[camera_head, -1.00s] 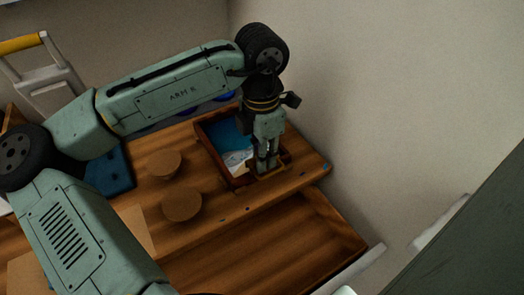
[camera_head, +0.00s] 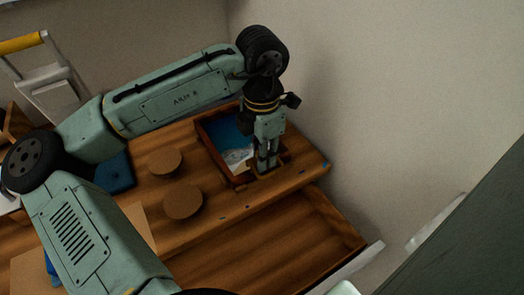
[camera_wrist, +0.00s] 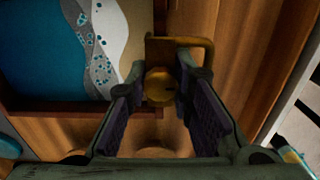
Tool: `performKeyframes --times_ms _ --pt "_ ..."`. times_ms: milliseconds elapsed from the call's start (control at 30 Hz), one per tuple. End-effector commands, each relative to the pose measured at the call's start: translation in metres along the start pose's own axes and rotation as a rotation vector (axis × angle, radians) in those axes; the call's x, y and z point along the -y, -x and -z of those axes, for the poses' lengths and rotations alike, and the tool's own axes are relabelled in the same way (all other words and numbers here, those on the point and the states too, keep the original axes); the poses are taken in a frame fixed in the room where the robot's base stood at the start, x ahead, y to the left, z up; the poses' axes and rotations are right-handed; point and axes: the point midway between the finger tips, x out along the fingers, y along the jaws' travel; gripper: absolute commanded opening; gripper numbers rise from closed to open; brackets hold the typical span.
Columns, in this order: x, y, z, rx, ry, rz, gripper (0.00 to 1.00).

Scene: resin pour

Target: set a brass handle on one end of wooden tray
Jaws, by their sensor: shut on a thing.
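The wooden tray (camera_head: 213,157) lies on the workbench, with a blue, white and sand-coloured resin picture inside. Its rim also shows in the wrist view (camera_wrist: 75,108). My gripper (camera_head: 267,166) points down at the tray's near right end. In the wrist view, my gripper (camera_wrist: 160,78) has its two fingers on either side of a brass handle (camera_wrist: 158,88) and is shut on it. The handle is at the tray's end edge; I cannot tell whether it rests on the rim. In the head view my fingers hide most of it.
Two round brown discs (camera_head: 182,203) lie left of the tray on the workbench (camera_head: 215,225). A dark blue object (camera_head: 114,174) is farther left. An open drawer (camera_head: 295,240) juts out at the front. The wall (camera_head: 370,110) stands close on the right.

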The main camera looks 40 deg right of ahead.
Motion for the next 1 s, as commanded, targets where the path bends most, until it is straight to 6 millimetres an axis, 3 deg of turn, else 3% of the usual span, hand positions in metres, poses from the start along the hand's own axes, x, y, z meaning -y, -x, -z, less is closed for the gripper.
performKeyframes --times_ms 1000 --pt "0.0 -0.01 0.0 0.0 0.0 -0.001 0.0"
